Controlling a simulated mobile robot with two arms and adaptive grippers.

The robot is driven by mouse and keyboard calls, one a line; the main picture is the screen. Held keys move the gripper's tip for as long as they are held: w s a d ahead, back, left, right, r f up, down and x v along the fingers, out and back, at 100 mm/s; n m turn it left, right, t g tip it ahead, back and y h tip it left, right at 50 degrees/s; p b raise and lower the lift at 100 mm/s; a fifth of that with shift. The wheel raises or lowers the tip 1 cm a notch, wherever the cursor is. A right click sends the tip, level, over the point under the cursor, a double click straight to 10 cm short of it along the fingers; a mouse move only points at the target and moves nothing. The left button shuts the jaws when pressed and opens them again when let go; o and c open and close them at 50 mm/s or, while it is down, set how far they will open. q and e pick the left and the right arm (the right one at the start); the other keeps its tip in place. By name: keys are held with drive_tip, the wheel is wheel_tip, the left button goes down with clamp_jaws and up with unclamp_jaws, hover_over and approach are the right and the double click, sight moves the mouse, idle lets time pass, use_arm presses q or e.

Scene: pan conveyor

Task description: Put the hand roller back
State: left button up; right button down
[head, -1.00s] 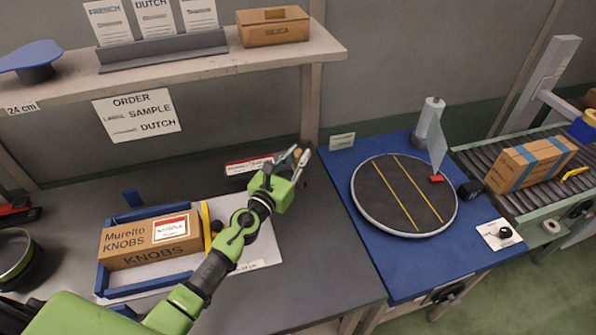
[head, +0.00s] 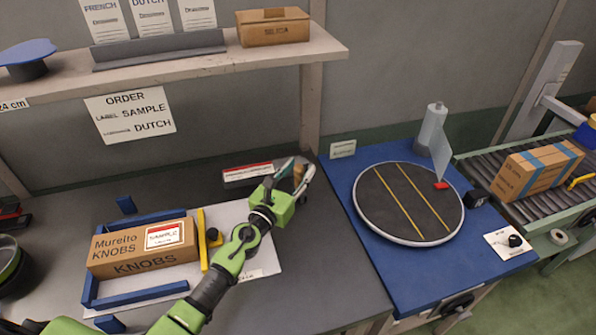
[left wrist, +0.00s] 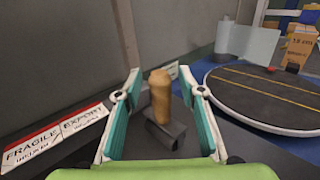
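The hand roller shows in the left wrist view as an upright tan wooden handle (left wrist: 160,97) above a dark grey block (left wrist: 165,134). I cannot tell whether that block is the roller's own part or a rest. My left gripper (left wrist: 160,88) is open, with one teal finger on each side of the handle and visible gaps. In the head view the left gripper (head: 292,167) is at the back of the grey bench, and its fingers partly hide the handle. My right gripper is in neither view.
A red-and-white label holder (head: 247,174) lies just left of the gripper. The shelf post (head: 311,110) rises close behind it. A Mureito knobs carton (head: 140,250) sits in a blue frame (head: 135,299) at left. A turntable (head: 385,228) stands on the blue table at right.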

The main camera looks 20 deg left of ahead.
use_arm(q)
drive_tip(key=shift+r, duration=0.15)
drive_tip(key=shift+s, duration=0.2)
drive_tip(key=s+a, duration=0.2)
drive_tip(key=s, duration=0.9)
drive_tip(key=shift+s, duration=0.25)
